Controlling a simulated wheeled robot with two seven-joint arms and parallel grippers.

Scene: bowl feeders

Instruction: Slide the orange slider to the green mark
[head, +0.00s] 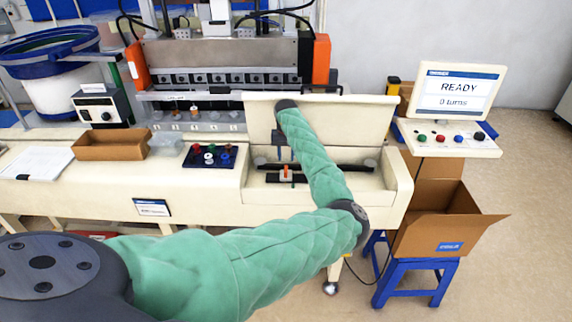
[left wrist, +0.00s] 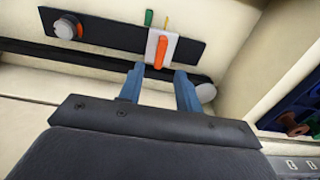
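The orange slider (left wrist: 164,50) is an upright orange tab on a white block, set on a black panel. It also shows in the head view as a small orange piece (head: 286,172) in the recess of the cream machine. A thin green mark (left wrist: 148,17) stands at the panel's edge, just left of the slider in the left wrist view. My left gripper (left wrist: 160,71) is open and empty. Its two blue fingers point at the slider, one toward each side, and appear short of it. In the head view my left gripper (head: 284,156) hangs just behind the slider. My right gripper is in neither view.
A small yellow mark (left wrist: 166,22) stands near the green one. A round knob (left wrist: 66,28) sits at the panel's other end. A raised cream lid (head: 360,116) stands behind the recess. A dark tray of coloured parts (head: 210,157) lies left of it.

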